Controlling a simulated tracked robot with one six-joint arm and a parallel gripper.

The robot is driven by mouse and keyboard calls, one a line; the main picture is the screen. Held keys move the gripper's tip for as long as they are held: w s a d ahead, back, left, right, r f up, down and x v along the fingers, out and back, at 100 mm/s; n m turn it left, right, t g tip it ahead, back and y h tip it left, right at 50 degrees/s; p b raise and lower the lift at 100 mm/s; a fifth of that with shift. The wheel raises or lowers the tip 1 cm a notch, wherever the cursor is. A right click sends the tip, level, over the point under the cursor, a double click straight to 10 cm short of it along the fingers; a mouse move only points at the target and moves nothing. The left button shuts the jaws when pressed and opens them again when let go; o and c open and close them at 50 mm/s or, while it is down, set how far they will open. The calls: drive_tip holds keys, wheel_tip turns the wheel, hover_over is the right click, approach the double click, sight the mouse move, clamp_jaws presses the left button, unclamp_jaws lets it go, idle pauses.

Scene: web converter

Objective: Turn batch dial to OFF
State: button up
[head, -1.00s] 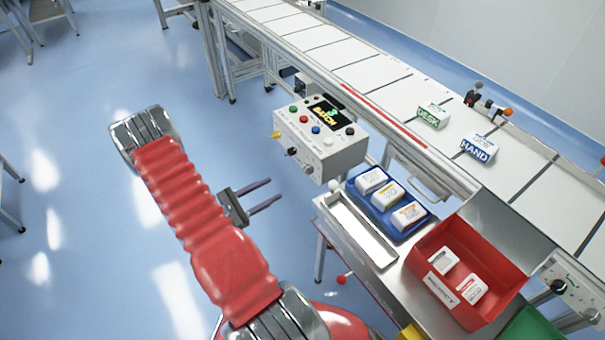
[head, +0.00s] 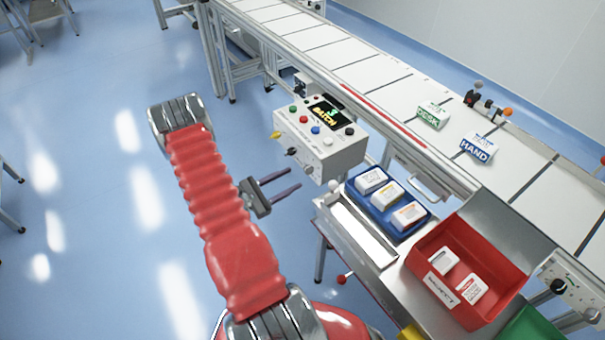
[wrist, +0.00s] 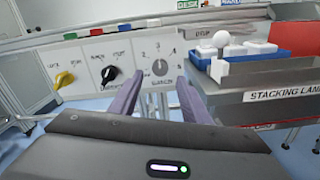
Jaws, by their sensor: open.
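The white control box (head: 330,150) stands beside the conveyor, with a screen (head: 325,112) reading BATCH and a green digit. In the wrist view its front face shows a yellow knob (wrist: 65,79), a black knob (wrist: 108,74) and a grey numbered dial (wrist: 160,67). The small labels are too blurred to tell surely which one is the batch dial or where OFF lies. My gripper (head: 287,179) is open and empty in front of the box face. In the wrist view its fingers (wrist: 156,90) point at the grey dial, one on each side below it; contact is not visible.
A steel bench with a blue tray (head: 351,187) of white boxes and a red bin (head: 500,297) stands right of the gripper. A white ball-topped lever (wrist: 220,40) is close on the right. The conveyor (head: 400,85) runs behind. Floor left is clear.

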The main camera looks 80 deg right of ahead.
sight(305, 172)
drive_tip(key=shift+x, duration=3)
drive_tip(key=shift+c, duration=0.6)
drive_tip(key=c, duration=0.9)
